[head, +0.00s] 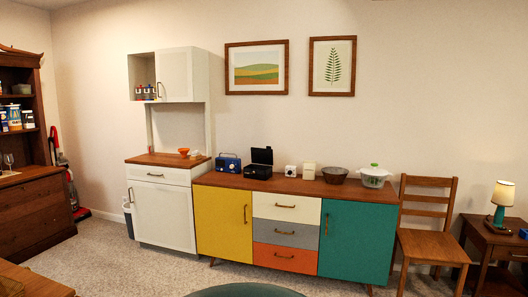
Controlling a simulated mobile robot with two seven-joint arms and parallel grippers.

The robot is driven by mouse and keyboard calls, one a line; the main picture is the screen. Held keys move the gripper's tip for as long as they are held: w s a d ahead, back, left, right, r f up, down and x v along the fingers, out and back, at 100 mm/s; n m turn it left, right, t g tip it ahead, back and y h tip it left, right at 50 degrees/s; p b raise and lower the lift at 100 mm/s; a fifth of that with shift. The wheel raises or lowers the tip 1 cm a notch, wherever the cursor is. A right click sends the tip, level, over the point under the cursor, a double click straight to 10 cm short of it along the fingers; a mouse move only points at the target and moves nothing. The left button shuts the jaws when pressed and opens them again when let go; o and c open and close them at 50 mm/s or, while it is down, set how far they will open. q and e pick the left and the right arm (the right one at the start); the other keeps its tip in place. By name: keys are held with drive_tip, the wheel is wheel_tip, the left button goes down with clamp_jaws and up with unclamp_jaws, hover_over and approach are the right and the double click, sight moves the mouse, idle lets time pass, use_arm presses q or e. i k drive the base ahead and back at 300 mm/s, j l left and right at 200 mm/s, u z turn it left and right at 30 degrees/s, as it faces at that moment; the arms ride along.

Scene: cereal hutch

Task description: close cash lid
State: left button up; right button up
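A small black cash box (258,171) sits on the wooden top of a long sideboard (225,181), left of its middle. Its lid (262,156) stands raised and open, upright at the back of the box. The inside of the box is too small and dark to make out. Neither of my grippers is in the head view.
A blue radio (228,163) stands close left of the box; a small white device (290,171) stands right of it. A dark bowl (335,175) and a white-green pot (374,177) sit farther right. Carpet (150,268) before the sideboard is mostly clear.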

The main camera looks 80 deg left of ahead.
sight(259, 156)
drive_tip(key=u, duration=2.65)
drive_tip(key=i+u, duration=0.1)
drive_tip(key=i, duration=2.6)
